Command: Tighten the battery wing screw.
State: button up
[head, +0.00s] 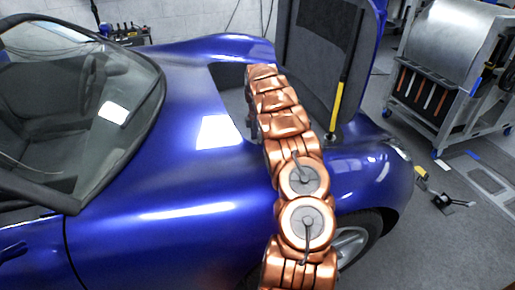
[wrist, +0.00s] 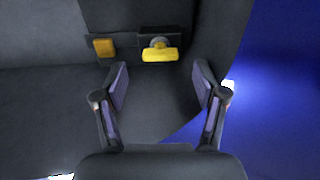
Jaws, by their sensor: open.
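In the wrist view a yellow wing-shaped piece (wrist: 159,54) with a grey round part behind it sits on a dark block, and looks like the battery wing screw. My gripper (wrist: 161,80) is open, with its two fingers spread wide below the screw and apart from it. Nothing is between the fingers. In the head view my copper arm reaches into the open front bay of the blue car (head: 190,180); the arm and bodywork hide the gripper and the screw there.
An orange block (wrist: 104,47) sits left of the screw. Blue bodywork (wrist: 275,90) rises close on the right in the wrist view. The raised hood (head: 318,50) and a yellow strut (head: 338,108) stand beside my arm. A tool cart (head: 450,70) is farther right.

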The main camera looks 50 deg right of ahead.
jog(key=shift+f, duration=1.6)
jog(key=c, duration=1.1)
